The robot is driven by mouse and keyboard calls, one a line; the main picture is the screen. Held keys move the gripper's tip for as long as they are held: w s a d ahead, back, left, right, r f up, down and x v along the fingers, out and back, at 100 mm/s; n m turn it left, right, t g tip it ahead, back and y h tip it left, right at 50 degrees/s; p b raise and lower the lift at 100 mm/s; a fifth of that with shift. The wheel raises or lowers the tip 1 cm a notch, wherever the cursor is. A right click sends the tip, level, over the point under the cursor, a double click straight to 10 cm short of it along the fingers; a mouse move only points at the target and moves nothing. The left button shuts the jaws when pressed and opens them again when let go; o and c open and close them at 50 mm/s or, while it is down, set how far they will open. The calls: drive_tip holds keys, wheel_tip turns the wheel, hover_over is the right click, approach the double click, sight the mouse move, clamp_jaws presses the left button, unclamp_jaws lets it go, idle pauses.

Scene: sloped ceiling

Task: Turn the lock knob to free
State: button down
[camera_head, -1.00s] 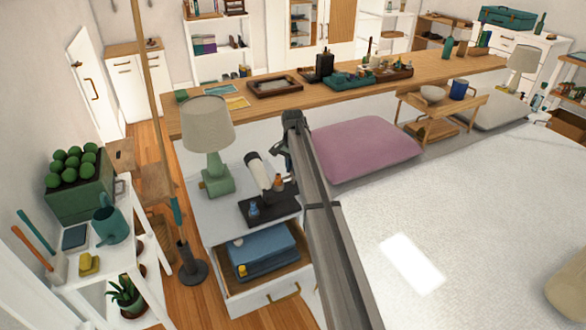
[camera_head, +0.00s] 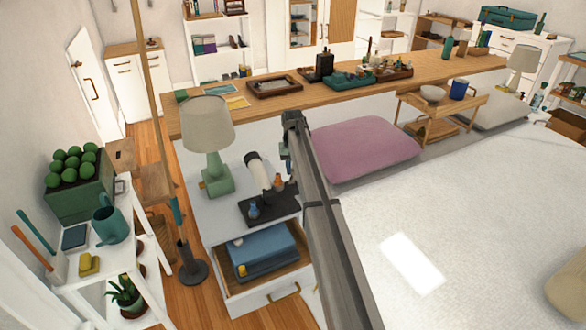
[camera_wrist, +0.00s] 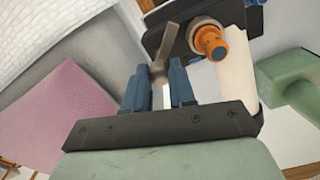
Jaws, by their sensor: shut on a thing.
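A white tube instrument (camera_head: 262,174) stands tilted on a dark base (camera_head: 262,208) on top of the bedside cabinet. Its orange knob (camera_head: 278,183) and blue knob (camera_head: 253,211) show in the head view. In the wrist view the orange knob (camera_wrist: 211,43) is on the white body (camera_wrist: 236,70), just right of my fingers. My gripper (camera_wrist: 160,82) has its blue fingers closed on a grey-brown lever-like knob (camera_wrist: 168,48), which sticks out beyond the fingertips. I cannot tell which part is the lock. In the head view my arm hides most of the gripper.
A green lamp (camera_head: 216,178) stands left of the instrument. Below, an open drawer (camera_head: 270,290) holds a folded blue cloth. A bed with a pink pillow (camera_head: 365,150) is to the right. A plant shelf (camera_head: 115,255) stands at the left.

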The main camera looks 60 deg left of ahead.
drive_tip(key=n, duration=0.4)
drive_tip(key=shift+n, duration=2.5)
drive_tip(key=c, duration=0.9)
unclamp_jaws()
drive_tip(key=shift+r, duration=0.1)
wheel_tip(320, 180, up, 14)
drive_tip(key=shift+f, duration=0.2)
